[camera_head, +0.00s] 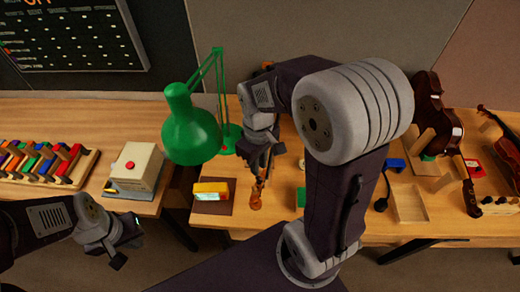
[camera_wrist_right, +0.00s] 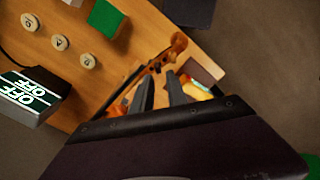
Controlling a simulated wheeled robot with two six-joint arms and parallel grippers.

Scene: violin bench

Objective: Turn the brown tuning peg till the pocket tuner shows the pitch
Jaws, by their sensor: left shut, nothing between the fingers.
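An orange-brown violin scroll and pegbox (camera_head: 256,197) point toward the bench front in the head view; the scroll (camera_wrist_right: 178,42) also shows in the right wrist view. A yellow pocket tuner (camera_head: 210,188) with a pale lit screen lies left of the scroll; I cannot read it. My right gripper (camera_wrist_right: 160,76) reaches down over the pegbox, its fingers apart with a gap between them. I cannot make out the brown peg or whether a fingertip touches it. My left gripper (camera_head: 122,243) is shut and empty, low in front of the bench, away from the violin.
A green lamp (camera_head: 192,125) stands behind the tuner. A box with a red button (camera_head: 130,165) and a rack of coloured blocks (camera_head: 45,162) are left. A dark violin (camera_head: 435,110) stands right.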

